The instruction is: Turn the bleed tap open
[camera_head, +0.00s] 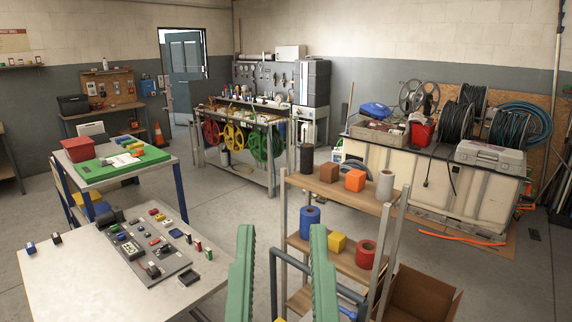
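My gripper (282,232) shows at the bottom centre as two long green fingers. They stand wide apart with nothing held between them. The fingers are in front of the shelf rack and the grey table in the picture. I cannot make out a bleed tap for certain. A workbench (272,188) in the middle distance carries red (211,133), yellow (234,136) and green (257,142) reels on its front, with small fittings along its top. These fittings are too small to tell apart. My gripper is well apart from that bench.
A shelf rack (345,199) with coloured blocks and rolls stands close at right centre. A white table (75,288) with a tool panel is at lower left. An open cardboard box (420,295) lies at lower right. Bare floor (225,215) lies before the workbench.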

